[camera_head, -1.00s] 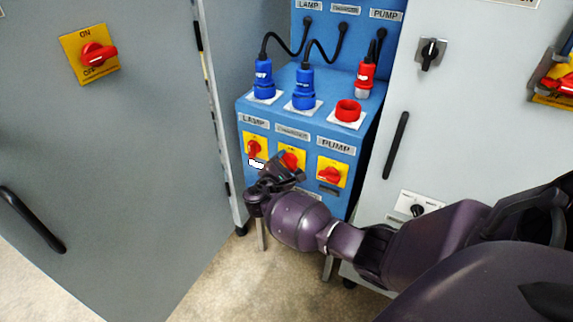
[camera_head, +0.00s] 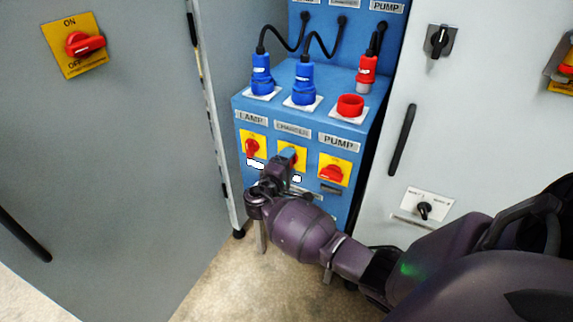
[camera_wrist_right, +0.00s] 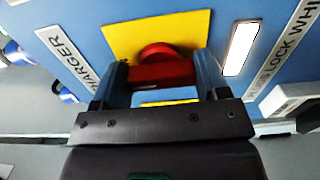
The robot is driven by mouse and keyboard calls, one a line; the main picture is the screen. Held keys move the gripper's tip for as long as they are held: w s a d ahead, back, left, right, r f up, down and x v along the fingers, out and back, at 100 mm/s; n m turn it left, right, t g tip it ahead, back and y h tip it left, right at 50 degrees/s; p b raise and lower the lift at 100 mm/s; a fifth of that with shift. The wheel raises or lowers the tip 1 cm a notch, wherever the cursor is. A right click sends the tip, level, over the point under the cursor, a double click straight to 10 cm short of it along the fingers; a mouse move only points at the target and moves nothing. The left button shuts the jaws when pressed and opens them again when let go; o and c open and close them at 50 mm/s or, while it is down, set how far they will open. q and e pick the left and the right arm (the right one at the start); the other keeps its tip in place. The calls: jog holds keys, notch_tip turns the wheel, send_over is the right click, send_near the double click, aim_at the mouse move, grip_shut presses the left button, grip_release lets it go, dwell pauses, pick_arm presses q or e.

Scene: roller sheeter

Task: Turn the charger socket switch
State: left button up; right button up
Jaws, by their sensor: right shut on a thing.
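The charger switch is a red rotary knob (camera_wrist_right: 160,70) on a yellow plate (camera_wrist_right: 118,38), below the label "CHARGER" in the middle of the blue panel. In the head view its yellow plate (camera_head: 301,158) shows, with the knob mostly hidden by my gripper. My right gripper (camera_head: 287,160) comes up from below and is at the knob. In the right wrist view my right gripper (camera_wrist_right: 165,75) has one finger on each side of the knob's red grip bar and is shut on it. My left gripper is not in view.
The lamp switch (camera_head: 252,147) is close on the left and the pump switch (camera_head: 332,173) close on the right. Blue plugs (camera_head: 303,88) stand on the ledge above. Grey cabinets (camera_head: 110,180) flank the blue box.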

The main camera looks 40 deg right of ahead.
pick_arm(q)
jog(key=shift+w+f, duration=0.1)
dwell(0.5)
pick_arm(e)
jog(key=o, duration=0.9)
jog(key=shift+o, duration=0.2)
pick_arm(q)
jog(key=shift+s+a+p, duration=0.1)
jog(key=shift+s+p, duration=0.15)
jog(key=shift+p, duration=0.4)
pick_arm(e)
jog(key=v, duration=1.1)
jog(key=shift+d+f, duration=0.1)
